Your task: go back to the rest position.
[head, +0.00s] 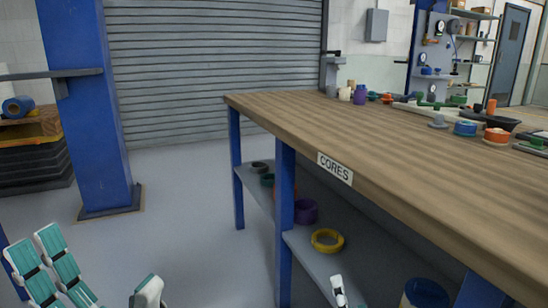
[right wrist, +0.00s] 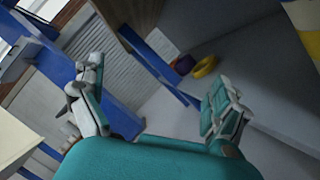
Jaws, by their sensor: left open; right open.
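My left gripper (head: 104,270) shows at the lower left of the head view, with teal and white fingers spread wide. It is empty and over bare floor, left of the workbench (head: 330,133). My right gripper (right wrist: 155,90) shows in the right wrist view with its two fingers wide apart and nothing between them. In the head view only a small white tip of the right gripper (head: 338,290) shows at the bottom edge, in front of the bench's lower shelf. Most of both arms is out of view.
The bench's lower shelf (head: 325,268) holds a yellow ring (head: 327,240), a purple ring (head: 305,211) and other cores. Small parts stand on the far bench top. A blue pillar (head: 92,110) stands at left. The floor (head: 190,215) between pillar and bench is clear.

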